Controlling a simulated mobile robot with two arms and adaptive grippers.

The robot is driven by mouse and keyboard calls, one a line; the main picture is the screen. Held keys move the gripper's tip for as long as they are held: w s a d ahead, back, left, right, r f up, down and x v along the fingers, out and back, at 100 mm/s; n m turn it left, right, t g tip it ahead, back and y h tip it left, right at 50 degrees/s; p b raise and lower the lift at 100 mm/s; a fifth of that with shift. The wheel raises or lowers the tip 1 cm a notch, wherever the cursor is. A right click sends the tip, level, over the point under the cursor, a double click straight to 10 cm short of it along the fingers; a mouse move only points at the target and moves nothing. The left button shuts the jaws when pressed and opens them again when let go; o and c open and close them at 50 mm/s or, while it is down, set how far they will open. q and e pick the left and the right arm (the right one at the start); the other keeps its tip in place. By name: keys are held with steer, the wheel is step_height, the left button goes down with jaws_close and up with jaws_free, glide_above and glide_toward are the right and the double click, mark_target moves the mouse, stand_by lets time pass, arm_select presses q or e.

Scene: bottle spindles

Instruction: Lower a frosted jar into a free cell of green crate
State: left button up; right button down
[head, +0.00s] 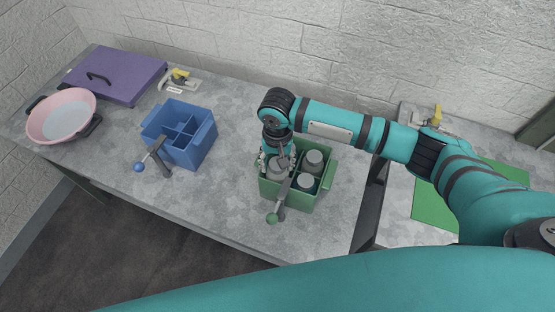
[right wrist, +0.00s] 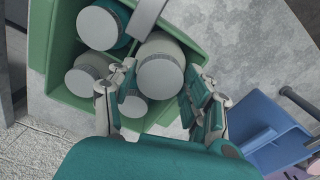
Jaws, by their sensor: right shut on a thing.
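The green crate (head: 300,203) stands on the grey counter near its front edge, with jars inside. Two lidded jars show at its right side in the head view, a back one (head: 314,158) and a front one (head: 306,181). My right gripper (head: 278,162) points down over the crate's left part, shut on a pale frosted jar (right wrist: 160,68). In the right wrist view the held jar sits between the two fingers, beside several other jars in the crate (right wrist: 40,40). Its base is hidden, so its depth in the cell is unclear. My left gripper is not in view.
A grey lever with a green ball (head: 272,218) is at the crate's front. A blue divided crate (head: 203,150) with a similar blue-balled lever (head: 139,167) stands left. A pink pan (head: 62,118) and purple board (head: 118,75) lie farther left. Counter between the crates is clear.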

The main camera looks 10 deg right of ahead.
stand_by(0.4)
steer(key=shift+c, duration=2.3)
jaws_free()
steer(key=shift+r+p, duration=1.45)
steer(key=shift+p, duration=0.35)
steer(key=shift+r+p, duration=0.75)
steer(key=shift+r, duration=0.65)
step_height(320, 180, up, 12)
steer(key=shift+r, duration=0.25)
